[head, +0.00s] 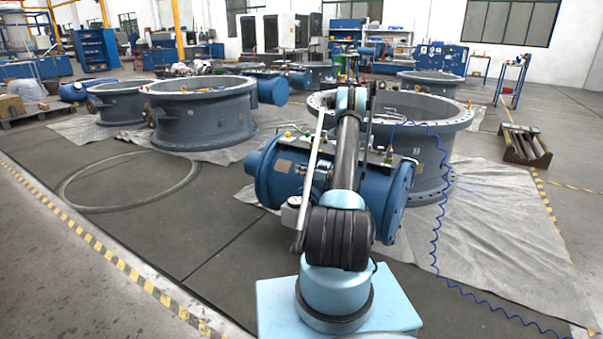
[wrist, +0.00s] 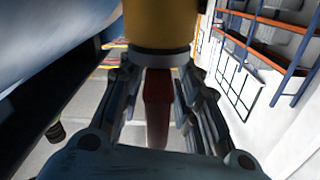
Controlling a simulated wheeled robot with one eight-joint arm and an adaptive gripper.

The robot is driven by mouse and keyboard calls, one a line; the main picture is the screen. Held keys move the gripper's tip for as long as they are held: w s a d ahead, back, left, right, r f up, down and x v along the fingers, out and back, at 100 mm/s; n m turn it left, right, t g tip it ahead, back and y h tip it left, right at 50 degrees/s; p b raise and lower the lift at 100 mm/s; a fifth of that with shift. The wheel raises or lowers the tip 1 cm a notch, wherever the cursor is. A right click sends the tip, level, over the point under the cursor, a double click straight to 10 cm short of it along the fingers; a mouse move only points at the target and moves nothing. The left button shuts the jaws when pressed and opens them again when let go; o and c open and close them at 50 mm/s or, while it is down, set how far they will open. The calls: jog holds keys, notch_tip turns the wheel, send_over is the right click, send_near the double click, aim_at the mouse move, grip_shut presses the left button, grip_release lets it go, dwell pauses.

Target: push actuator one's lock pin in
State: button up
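The blue cylindrical actuator (head: 290,179) lies on its side in front of the grey valve ring in the head view. My arm crosses in front of it and hides part of it. A large blue curved surface (wrist: 50,35) fills the upper left of the wrist view. My gripper (wrist: 157,68) has its two fingers apart there. A yellow-brown cylinder (wrist: 160,22) with a metal collar is at the fingertips, and a red strip (wrist: 158,105) shows between the fingers. I cannot tell whether the fingers press on the collar. No lock pin can be made out for certain.
The large grey valve ring (head: 425,112) stands right behind the actuator on a pale sheet (head: 490,225). A coiled blue hose (head: 437,200) hangs to the floor on the right. More valve rings (head: 200,115) stand at the left. The floor at the front left is clear.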

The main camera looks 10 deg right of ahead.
jog(key=v, duration=1.2)
